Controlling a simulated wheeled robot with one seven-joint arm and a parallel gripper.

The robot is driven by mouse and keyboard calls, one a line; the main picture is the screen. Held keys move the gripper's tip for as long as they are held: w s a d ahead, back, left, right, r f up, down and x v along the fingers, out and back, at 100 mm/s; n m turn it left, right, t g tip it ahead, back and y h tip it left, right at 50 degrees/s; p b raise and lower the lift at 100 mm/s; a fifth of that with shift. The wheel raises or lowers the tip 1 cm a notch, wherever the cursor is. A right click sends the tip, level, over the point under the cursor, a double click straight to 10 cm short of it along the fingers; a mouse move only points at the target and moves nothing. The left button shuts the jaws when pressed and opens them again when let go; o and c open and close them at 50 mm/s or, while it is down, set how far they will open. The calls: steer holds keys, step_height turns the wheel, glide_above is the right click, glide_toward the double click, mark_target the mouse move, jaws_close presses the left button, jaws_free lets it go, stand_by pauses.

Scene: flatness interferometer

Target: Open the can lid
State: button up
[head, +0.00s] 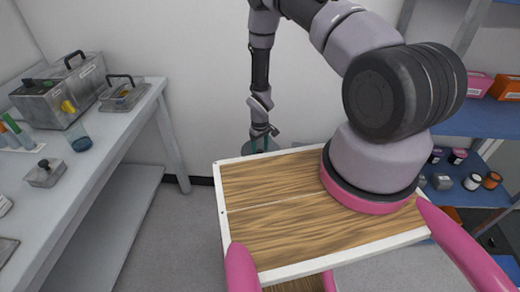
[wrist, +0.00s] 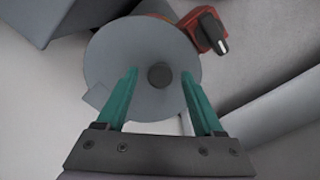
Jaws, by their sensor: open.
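In the wrist view a round grey can lid (wrist: 125,55) with a small dark knob (wrist: 159,75) at its middle faces the camera. My gripper (wrist: 160,72) is open, with one teal finger on each side of the knob. Gaps show between the fingers and the knob, and nothing is held. Whether the fingertips touch the lid cannot be told. The can's body is mostly hidden under the lid. In the head view my gripper (head: 263,142) hangs low near the wall, partly hidden behind my wooden top, and the can cannot be made out there.
A red part with a black rotary handle (wrist: 209,33) sits close beside the lid at upper right. In the head view a white bench (head: 110,130) with metal boxes (head: 55,102) and a blue beaker (head: 79,140) stands left. Blue shelves (head: 485,118) with jars stand right.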

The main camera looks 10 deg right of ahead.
jaws_close()
stand_by(1.4)
